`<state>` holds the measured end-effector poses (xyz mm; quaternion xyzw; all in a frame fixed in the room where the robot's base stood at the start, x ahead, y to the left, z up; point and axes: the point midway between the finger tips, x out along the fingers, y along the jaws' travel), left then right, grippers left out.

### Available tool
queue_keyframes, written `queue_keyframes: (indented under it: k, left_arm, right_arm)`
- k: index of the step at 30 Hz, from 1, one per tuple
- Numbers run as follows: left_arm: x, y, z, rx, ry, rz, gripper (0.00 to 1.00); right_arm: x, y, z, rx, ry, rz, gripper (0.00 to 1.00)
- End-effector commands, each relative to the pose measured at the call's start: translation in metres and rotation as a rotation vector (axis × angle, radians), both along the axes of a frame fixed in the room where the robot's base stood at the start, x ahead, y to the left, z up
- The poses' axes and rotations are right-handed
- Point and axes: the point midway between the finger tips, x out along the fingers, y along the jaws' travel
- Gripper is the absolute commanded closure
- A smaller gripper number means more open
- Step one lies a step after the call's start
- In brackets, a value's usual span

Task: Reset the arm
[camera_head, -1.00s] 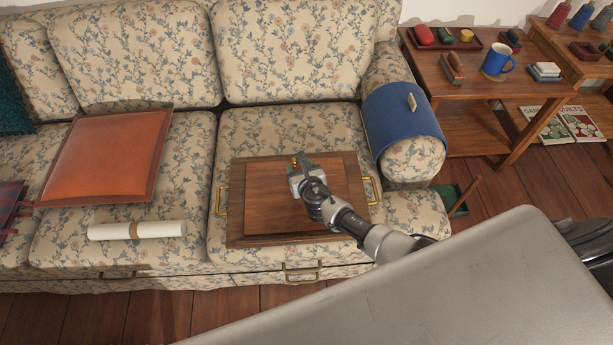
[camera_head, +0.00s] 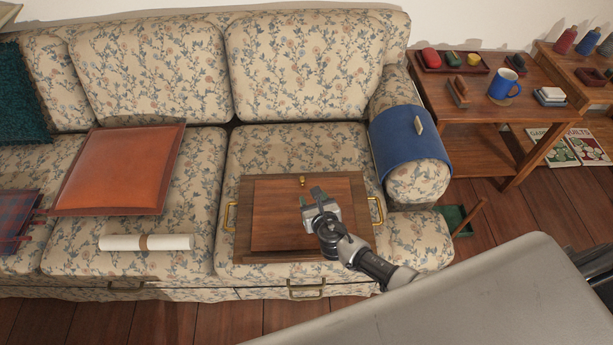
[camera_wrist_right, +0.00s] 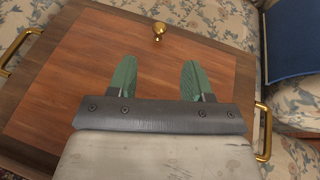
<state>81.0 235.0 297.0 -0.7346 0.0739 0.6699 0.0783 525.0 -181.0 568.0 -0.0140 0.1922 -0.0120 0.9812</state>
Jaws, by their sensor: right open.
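My right gripper (camera_head: 314,197) is over the wooden tray-like box (camera_head: 262,257) on the sofa's right seat cushion. In the right wrist view its two green fingers (camera_wrist_right: 153,78) are spread apart with nothing between them. The box has a brown panel (camera_head: 278,215), brass side handles (camera_head: 229,216) and a small brass knob (camera_head: 302,182). The knob also shows in the right wrist view (camera_wrist_right: 159,30), beyond the fingertips and apart from them. My left gripper is not in view.
The floral sofa (camera_head: 290,60) holds an orange cushion (camera_head: 120,170) and a rolled white paper (camera_head: 175,242). A blue cover (camera_head: 405,145) hangs over its arm. A wooden side table (camera_head: 465,110) with a blue mug (camera_head: 503,84) stands at right. A grey surface fills the lower right.

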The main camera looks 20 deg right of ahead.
Motion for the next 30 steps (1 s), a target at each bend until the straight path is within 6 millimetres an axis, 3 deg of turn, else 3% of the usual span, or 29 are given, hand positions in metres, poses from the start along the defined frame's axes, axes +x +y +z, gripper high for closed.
queue_keyframes:
  k: [7,11,14,18,21,30]
  left_arm:
    - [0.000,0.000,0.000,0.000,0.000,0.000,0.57]
    - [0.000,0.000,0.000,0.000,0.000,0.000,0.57]
    - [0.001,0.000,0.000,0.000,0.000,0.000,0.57]
    - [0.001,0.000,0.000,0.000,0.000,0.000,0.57]
    - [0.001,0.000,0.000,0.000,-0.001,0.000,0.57]
    - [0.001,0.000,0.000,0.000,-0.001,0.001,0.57]
  right_arm:
    - [-0.001,0.000,0.001,0.020,-0.001,-0.015,0.50]
    - [-0.015,-0.002,0.014,0.233,-0.004,-0.176,0.50]
    - [-0.042,-0.012,0.031,0.576,-0.003,-0.450,0.50]
    - [-0.101,-0.030,0.055,1.135,0.011,-0.944,0.50]
    - [-0.139,-0.036,0.071,1.428,0.022,-1.241,0.50]
    - [-0.215,-0.034,0.110,1.855,0.053,-1.792,0.50]
